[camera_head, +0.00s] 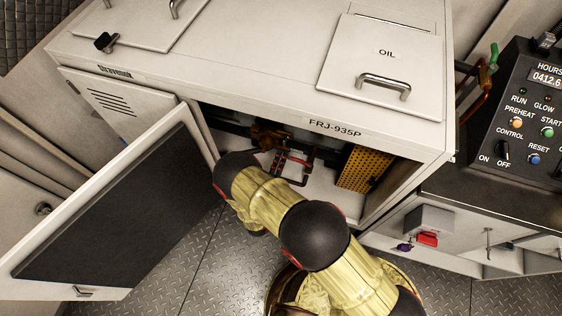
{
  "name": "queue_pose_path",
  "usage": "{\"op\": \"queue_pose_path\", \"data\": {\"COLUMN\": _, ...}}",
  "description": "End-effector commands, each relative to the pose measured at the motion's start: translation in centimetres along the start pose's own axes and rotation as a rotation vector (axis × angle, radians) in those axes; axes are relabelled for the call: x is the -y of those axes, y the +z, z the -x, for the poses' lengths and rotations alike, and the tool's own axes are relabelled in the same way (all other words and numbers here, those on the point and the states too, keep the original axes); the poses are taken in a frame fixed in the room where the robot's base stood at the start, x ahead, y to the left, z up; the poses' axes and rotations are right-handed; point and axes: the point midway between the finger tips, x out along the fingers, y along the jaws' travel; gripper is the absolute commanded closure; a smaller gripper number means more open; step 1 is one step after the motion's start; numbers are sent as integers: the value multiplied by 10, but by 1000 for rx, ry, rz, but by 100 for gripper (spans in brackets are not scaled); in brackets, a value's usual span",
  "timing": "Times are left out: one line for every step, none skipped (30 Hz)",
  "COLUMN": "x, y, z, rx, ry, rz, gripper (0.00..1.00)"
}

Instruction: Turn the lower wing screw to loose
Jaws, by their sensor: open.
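The open cabinet bay (325,192) below the label FRJ-935P is in shadow. I cannot make out the lower wing screw in it. A dark brass-coloured shape (268,135) sits in the bay's upper left, too small and dim to identify. Dark red pipework (306,163) stands beside it. My gold and black arm crosses in front of the bay's lower left, with its black joint at the opening. My gripper cannot be made out; the arm or the shadow hides it.
The cabinet door (110,215) stands swung open to the left of my arm. A perforated yellow guard (365,169) is on the bay's right. A control panel (525,115) stands further right.

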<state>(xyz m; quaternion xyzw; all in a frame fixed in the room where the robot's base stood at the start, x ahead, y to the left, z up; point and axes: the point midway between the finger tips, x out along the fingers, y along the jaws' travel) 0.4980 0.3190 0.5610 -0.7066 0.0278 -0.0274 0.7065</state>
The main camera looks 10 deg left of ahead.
Motion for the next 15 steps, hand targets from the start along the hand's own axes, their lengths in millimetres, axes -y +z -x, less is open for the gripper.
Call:
{"op": "queue_pose_path", "data": {"x": 0, "y": 0, "z": 1, "rx": 1, "ry": 0, "rz": 0, "gripper": 48}}
{"op": "queue_pose_path", "data": {"x": 0, "y": 0, "z": 2, "rx": 1, "ry": 0, "rz": 0, "gripper": 48}}
{"op": "queue_pose_path", "data": {"x": 0, "y": 1, "z": 5, "rx": 2, "ry": 0, "rz": 0, "gripper": 48}}
{"op": "queue_pose_path", "data": {"x": 0, "y": 1, "z": 8, "rx": 3, "ry": 1, "rz": 0, "gripper": 48}}
{"op": "queue_pose_path", "data": {"x": 0, "y": 1, "z": 11, "rx": 3, "ry": 1, "rz": 1, "gripper": 48}}
{"op": "queue_pose_path", "data": {"x": 0, "y": 1, "z": 16, "rx": 3, "ry": 1, "rz": 1, "gripper": 48}}
{"op": "queue_pose_path", "data": {"x": 0, "y": 1, "z": 21, "rx": 5, "ry": 1, "rz": 2, "gripper": 48}}
{"op": "queue_pose_path", "data": {"x": 0, "y": 1, "z": 27, "rx": 5, "ry": 1, "rz": 3, "gripper": 48}}
{"op": "queue_pose_path", "data": {"x": 0, "y": 2, "z": 34, "rx": 6, "ry": 1, "rz": 3, "gripper": 48}}
{"op": "queue_pose_path", "data": {"x": 0, "y": 2, "z": 40, "rx": 6, "ry": 1, "rz": 2, "gripper": 48}}
{"op": "queue_pose_path", "data": {"x": 0, "y": 2, "z": 46, "rx": 6, "ry": 1, "rz": 1, "gripper": 48}}
{"op": "queue_pose_path", "data": {"x": 0, "y": 2, "z": 54, "rx": 6, "ry": 0, "rz": 1, "gripper": 48}}
{"op": "queue_pose_path", "data": {"x": 0, "y": 2, "z": 60, "rx": 7, "ry": 0, "rz": 1, "gripper": 48}}
{"op": "queue_pose_path", "data": {"x": 0, "y": 2, "z": 66, "rx": 6, "ry": 0, "rz": 1, "gripper": 48}}
{"op": "queue_pose_path", "data": {"x": 0, "y": 2, "z": 74, "rx": 7, "ry": 0, "rz": 2, "gripper": 48}}
